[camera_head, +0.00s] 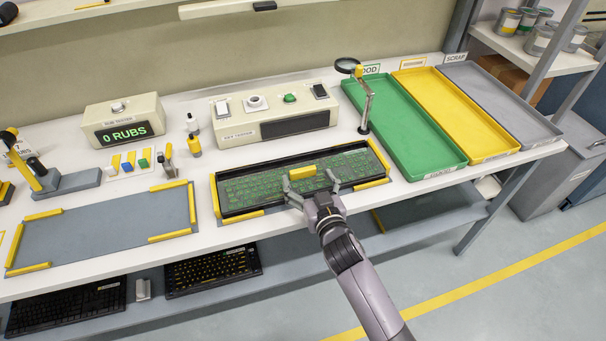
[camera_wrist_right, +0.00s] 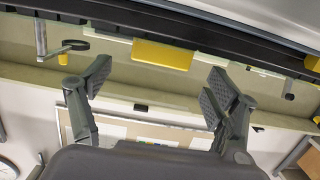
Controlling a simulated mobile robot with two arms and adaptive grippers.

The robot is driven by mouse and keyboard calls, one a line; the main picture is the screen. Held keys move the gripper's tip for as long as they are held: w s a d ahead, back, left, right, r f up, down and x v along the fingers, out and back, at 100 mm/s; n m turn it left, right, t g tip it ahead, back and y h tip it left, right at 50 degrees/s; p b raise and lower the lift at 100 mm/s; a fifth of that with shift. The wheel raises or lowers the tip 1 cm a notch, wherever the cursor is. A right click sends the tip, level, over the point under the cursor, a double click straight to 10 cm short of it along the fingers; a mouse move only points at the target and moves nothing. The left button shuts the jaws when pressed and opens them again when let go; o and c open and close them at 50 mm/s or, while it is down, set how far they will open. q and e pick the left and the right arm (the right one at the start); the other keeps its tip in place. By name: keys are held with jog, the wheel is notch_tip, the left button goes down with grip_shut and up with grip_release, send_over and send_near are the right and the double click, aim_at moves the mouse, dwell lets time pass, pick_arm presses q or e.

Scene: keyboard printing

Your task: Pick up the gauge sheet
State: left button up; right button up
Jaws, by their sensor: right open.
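A green sheet with a grid of key-shaped marks, which looks like the gauge sheet (camera_head: 258,189), lies over a black keyboard (camera_head: 228,213) in the yellow-cornered station at the middle of the bench. A yellow block (camera_head: 302,172) stands out near the sheet's middle and also shows in the right wrist view (camera_wrist_right: 161,54). My right gripper (camera_head: 311,183) is open at the front edge of the keyboard, with its fingers spread to either side of the yellow block. In the right wrist view the gap between the fingers (camera_wrist_right: 160,82) is empty. My left gripper is out of view.
Green (camera_head: 389,133), yellow (camera_head: 490,142) and grey (camera_head: 530,128) trays lie at the right. A magnifier (camera_head: 366,98) stands close behind the station. A tester box (camera_head: 283,122) is behind. An empty grey mat (camera_head: 105,228) is at the left. Keyboards lie on the lower shelf.

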aim_at(304, 172)
jog(key=x, duration=0.3)
jog(key=shift+w, duration=0.15)
jog(key=shift+c, duration=0.3)
jog(key=c, duration=1.6)
